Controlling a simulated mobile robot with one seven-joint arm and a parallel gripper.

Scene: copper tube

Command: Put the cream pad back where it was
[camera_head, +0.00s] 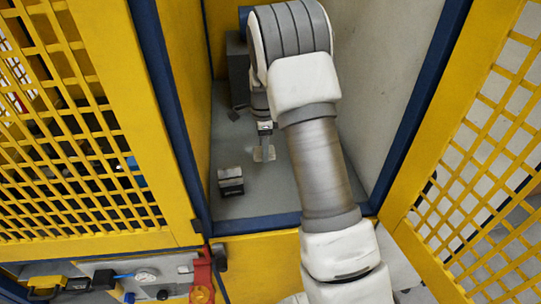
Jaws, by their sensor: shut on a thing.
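The cream pad (264,154) is a small pale flat piece low inside the yellow cabinet, just below my gripper's fingers. My gripper (266,132) reaches down in the cabinet, shut on the cream pad. It is small in the picture, and my forearm hides what lies to its right. I cannot tell whether the pad touches the grey cabinet floor (262,200) or hangs a little above it.
A small dark block with a silvery top (231,181) stands on the floor, left and nearer. A dark grey box (237,70) stands at the back left. Yellow mesh doors (75,150) flank the blue-edged opening. The front floor is clear between the block and my arm.

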